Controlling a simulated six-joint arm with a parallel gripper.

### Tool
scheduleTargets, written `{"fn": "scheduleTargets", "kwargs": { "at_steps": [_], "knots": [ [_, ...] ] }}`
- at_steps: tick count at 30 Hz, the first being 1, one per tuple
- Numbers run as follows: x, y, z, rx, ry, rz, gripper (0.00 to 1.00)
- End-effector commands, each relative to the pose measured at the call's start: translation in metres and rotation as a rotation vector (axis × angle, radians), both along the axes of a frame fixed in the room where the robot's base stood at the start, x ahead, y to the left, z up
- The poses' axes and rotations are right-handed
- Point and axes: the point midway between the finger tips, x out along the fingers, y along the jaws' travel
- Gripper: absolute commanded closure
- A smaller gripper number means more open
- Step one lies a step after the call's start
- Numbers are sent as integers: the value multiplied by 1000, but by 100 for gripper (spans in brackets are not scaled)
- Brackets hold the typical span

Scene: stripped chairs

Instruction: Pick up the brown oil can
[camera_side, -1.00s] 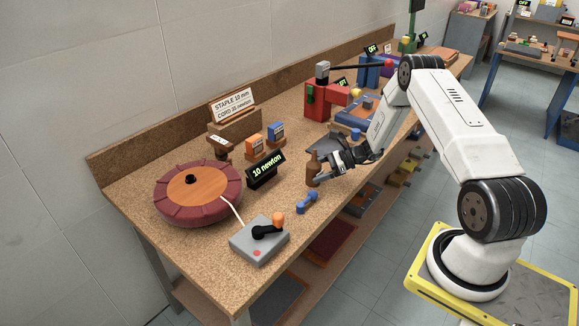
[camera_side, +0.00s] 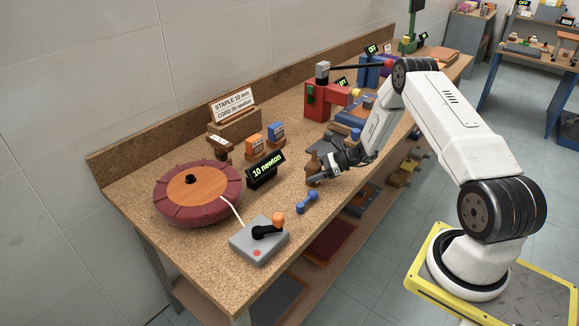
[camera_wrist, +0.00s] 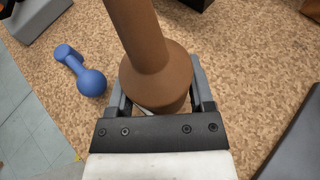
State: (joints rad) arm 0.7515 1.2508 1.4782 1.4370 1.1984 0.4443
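The brown oil can (camera_side: 312,168) stands upright on the workbench near its front edge. It also shows in the wrist view (camera_wrist: 157,75), with its spout rising toward the top. My gripper (camera_side: 322,172) is low and level at the can. In the wrist view my gripper (camera_wrist: 160,100) has one finger on each side of the can's body. The fingers look apart, around the can; the far fingertips are partly hidden by it, and I cannot tell whether they press on it.
A blue dumbbell-shaped piece (camera_side: 307,202) lies in front of the can. A grey joystick box (camera_side: 259,240), a round red cushion (camera_side: 198,192) and a "10 newton" display (camera_side: 266,170) stand to the left. A dark grey plate (camera_side: 325,144) lies behind the can.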

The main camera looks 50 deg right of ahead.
Motion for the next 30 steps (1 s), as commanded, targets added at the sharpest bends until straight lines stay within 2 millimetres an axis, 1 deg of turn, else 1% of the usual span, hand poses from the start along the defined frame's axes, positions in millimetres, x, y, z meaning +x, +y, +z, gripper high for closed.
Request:
{"fn": "scheduleTargets", "kwargs": {
  "at_steps": [2,11,17,20,26,30],
  "knots": [
    [0,0,0,0,0,0,100],
    [0,0,1,0,-1,0,100],
    [0,0,7,0,-1,0,100],
    [0,0,13,0,-1,0,100],
    [1,0,34,-1,-2,1,100],
    [-12,4,48,0,-2,-1,100]
  ]
}}
